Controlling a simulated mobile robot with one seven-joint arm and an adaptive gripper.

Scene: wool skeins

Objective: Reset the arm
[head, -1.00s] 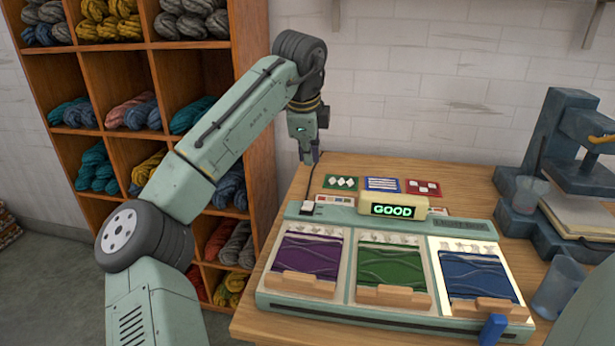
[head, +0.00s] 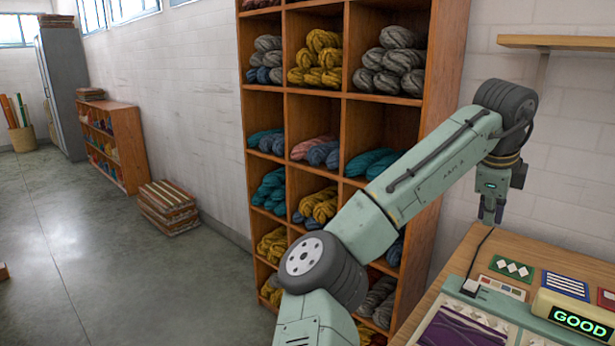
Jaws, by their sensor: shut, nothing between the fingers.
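My arm is bent up and over, with its elbow in front of the wool shelf. My gripper (head: 489,218) points down above the back left part of the wooden table (head: 452,268) at the right. It is shut and empty, and it touches nothing that I can make out. Below it, the sage-green device (head: 508,316) shows only in part, with a lit sign (head: 578,318) reading GOOD and a purple panel (head: 460,330). The rest of the device is cut off by the picture edge.
A tall wooden cubby shelf (head: 344,100) with skeins stands behind my arm. Patterned cards (head: 512,268) lie on the table. Further left are a low shelf (head: 128,140), a stack of folded textiles (head: 167,205) and a grey cabinet (head: 62,90). The floor (head: 110,270) at left is open.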

